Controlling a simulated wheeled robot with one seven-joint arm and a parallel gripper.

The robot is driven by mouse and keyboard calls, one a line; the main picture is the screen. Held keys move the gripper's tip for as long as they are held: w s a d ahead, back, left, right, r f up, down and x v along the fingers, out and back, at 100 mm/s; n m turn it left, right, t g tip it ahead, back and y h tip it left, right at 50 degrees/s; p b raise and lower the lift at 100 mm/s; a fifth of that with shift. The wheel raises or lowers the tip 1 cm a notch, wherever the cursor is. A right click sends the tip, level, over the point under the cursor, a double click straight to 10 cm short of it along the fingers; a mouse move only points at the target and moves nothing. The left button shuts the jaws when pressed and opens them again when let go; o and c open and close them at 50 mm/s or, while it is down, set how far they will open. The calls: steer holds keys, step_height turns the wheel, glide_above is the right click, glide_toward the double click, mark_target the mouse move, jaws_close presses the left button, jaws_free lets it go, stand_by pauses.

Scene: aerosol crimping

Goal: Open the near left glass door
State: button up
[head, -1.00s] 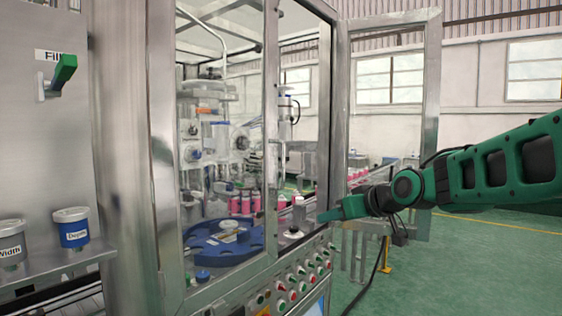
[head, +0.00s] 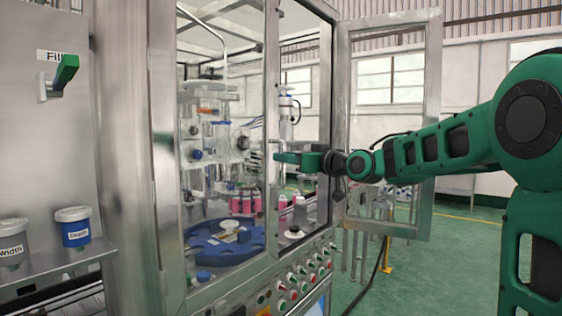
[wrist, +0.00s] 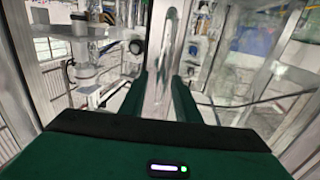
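The near left glass door (head: 228,130) is a tall metal-framed pane on the machine's front and looks closed. Its slim vertical handle (head: 277,149) is on the right edge of its frame. My green gripper (head: 283,157) is at that handle in the head view, overlapping part of it. In the wrist view my two fingers (wrist: 166,95) are apart, with the shiny metal handle (wrist: 164,60) running between them. Whether the fingers touch it is not clear.
Another framed glass door (head: 388,120) stands open at the right, behind my arm. Inside the machine are a blue turntable (head: 225,243) and several pink cans (head: 240,205). A button panel (head: 300,280) is below. Green floor (head: 460,275) is clear at right.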

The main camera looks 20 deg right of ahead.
steer(key=shift+x, duration=1.05)
